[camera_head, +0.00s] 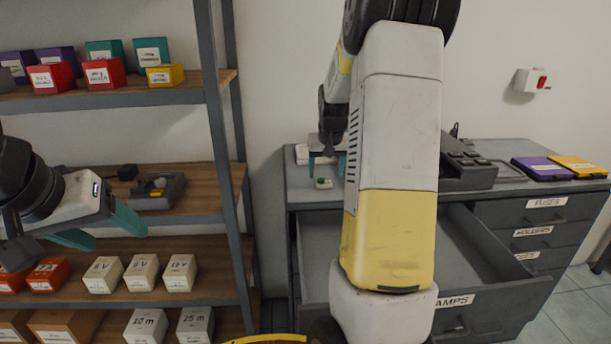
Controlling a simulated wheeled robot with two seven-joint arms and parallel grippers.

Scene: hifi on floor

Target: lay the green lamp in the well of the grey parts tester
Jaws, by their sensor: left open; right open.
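A small green and white piece, which looks like the green lamp (323,183), lies on the grey cabinet top (300,196). My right gripper (326,168) is open above it, its teal fingers pointing down on either side; I cannot tell whether they touch it. A grey device (174,190), which looks like the parts tester, sits on the middle shelf at left. It has a small pale round part and a yellow mark on top; its well is not clear. My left gripper (106,230) is open and empty in front of that shelf, below and left of the device.
My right arm covers the middle of the view and part of the open lamps drawer (470,250). A dark keyed machine (467,170), a purple folder (543,169) and a yellow folder (580,167) lie on the cabinet. The shelf unit (219,130) holds several small boxes; its upright stands between shelf and cabinet.

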